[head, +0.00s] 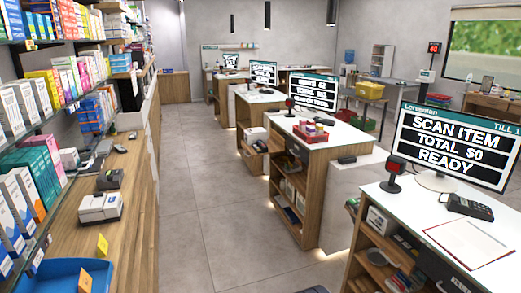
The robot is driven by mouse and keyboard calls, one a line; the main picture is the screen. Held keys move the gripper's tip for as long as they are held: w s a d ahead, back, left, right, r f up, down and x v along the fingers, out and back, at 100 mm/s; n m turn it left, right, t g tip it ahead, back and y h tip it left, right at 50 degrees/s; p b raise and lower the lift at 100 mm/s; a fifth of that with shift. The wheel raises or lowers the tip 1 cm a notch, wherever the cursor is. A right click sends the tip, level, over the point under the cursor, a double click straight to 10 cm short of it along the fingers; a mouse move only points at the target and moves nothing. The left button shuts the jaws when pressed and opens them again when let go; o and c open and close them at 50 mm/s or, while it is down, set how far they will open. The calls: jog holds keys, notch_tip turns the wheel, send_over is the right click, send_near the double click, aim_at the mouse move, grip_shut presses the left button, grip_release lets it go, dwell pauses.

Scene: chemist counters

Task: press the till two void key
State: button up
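The nearest till screen (455,140), at the right, is labelled TILL 1 and reads SCAN ITEM, TOTAL $0, READY. A second till screen (313,92) stands on the counter behind it; its text is partly readable, but its till number is too small to read. A third screen (263,73) and a fourth (230,61) stand farther back. I cannot make out a void key on any till. My gripper is not in view.
A grey tiled aisle (205,220) runs clear between the till counters and the left side. Shelves of medicine boxes (30,110) and a wooden counter (75,235) line the left. The near till counter (385,205) and second counter (300,128) edge the right.

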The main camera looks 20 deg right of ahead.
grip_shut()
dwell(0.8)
